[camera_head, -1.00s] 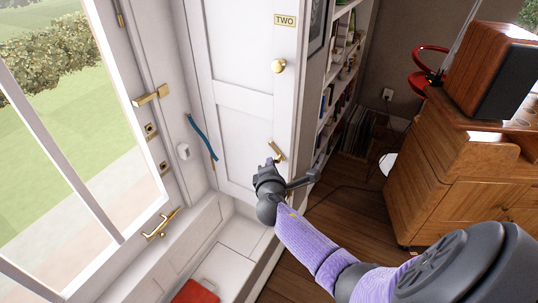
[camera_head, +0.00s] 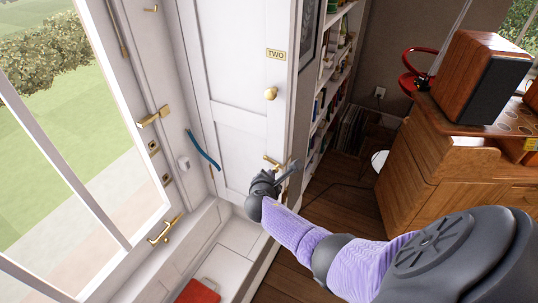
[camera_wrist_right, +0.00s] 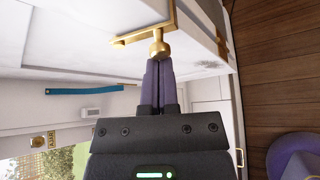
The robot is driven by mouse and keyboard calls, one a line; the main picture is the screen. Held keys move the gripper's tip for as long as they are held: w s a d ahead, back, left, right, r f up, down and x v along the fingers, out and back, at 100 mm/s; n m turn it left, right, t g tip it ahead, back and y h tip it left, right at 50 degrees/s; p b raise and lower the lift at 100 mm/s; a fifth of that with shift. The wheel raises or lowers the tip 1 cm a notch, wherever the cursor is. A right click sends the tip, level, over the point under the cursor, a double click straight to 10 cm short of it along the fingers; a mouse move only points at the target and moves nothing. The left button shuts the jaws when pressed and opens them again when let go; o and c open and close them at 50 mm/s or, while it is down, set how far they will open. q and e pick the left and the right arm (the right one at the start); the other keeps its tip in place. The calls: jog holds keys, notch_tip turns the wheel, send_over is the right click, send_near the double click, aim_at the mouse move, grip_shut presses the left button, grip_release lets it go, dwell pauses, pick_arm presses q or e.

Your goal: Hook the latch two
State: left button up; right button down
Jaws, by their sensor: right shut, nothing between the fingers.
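The white door (camera_head: 238,150) bears a plate marked TWO (camera_head: 276,54) and a round brass knob (camera_head: 270,94). Below the knob is a small brass latch (camera_head: 271,161) near the door's right edge; it also shows large in the right wrist view (camera_wrist_right: 150,36), with a ball-shaped end (camera_wrist_right: 159,49). My right gripper (camera_wrist_right: 160,64) is shut and empty, its fingertips at the ball end, touching it or very close. In the head view my right gripper (camera_head: 268,174) is just below the latch and partly hidden by its own wrist. My left gripper is not in view.
A brass piece (camera_wrist_right: 221,44) sits on the pale edge right of the latch. A blue strap-like handle (camera_head: 203,150) and brass window fittings (camera_head: 154,117) are on the left.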

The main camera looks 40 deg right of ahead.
jog(key=shift+w, duration=0.1)
dwell(0.3)
jog(key=shift+w+a+r+b, duration=0.1)
jog(key=shift+w+a+b, duration=0.3)
jog(key=shift+w, duration=0.25)
jog(key=shift+d, duration=0.1)
